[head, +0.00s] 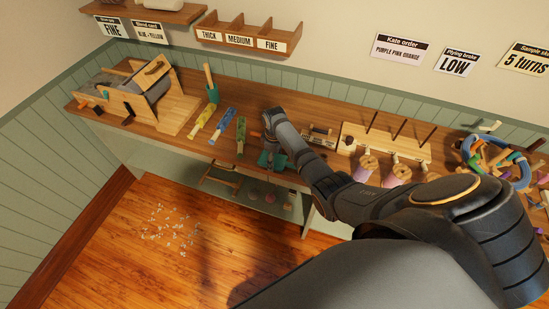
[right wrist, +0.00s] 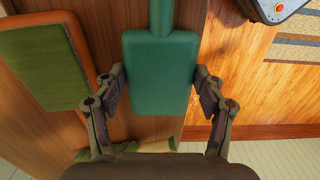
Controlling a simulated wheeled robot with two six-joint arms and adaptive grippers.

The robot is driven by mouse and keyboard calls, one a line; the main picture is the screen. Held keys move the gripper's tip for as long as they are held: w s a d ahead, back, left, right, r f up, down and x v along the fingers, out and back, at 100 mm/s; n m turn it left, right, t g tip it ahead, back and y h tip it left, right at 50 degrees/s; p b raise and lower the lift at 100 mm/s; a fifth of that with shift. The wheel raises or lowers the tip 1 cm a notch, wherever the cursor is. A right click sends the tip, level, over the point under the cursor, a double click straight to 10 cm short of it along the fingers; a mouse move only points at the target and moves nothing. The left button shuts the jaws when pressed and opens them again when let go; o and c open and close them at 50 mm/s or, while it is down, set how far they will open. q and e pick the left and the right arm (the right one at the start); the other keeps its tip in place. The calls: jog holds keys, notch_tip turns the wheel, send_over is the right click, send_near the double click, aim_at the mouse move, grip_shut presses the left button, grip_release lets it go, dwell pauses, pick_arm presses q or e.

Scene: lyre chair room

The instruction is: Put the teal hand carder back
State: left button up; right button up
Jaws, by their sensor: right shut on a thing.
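The teal hand carder (right wrist: 160,75) is between the fingers of my right gripper (right wrist: 160,92) in the right wrist view, its flat teal face toward the camera and its handle running up out of the picture. My right gripper is shut on it. In the head view my right gripper (head: 267,148) is over the workbench's front edge, with a teal part of the carder (head: 272,160) showing below it. My arm hides some of it. My left gripper is not in view.
A board with an orange rim and green pad (right wrist: 40,65) lies close left in the right wrist view. On the workbench (head: 180,132) are a wooden drum device (head: 150,95), a teal holder with a stick (head: 212,93), and colored strips (head: 225,125). Spools (head: 367,168) stand right.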

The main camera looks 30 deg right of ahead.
jog(key=o, duration=1.2)
jog(key=shift+r, duration=0.1)
notch_tip(320, 180, up, 12)
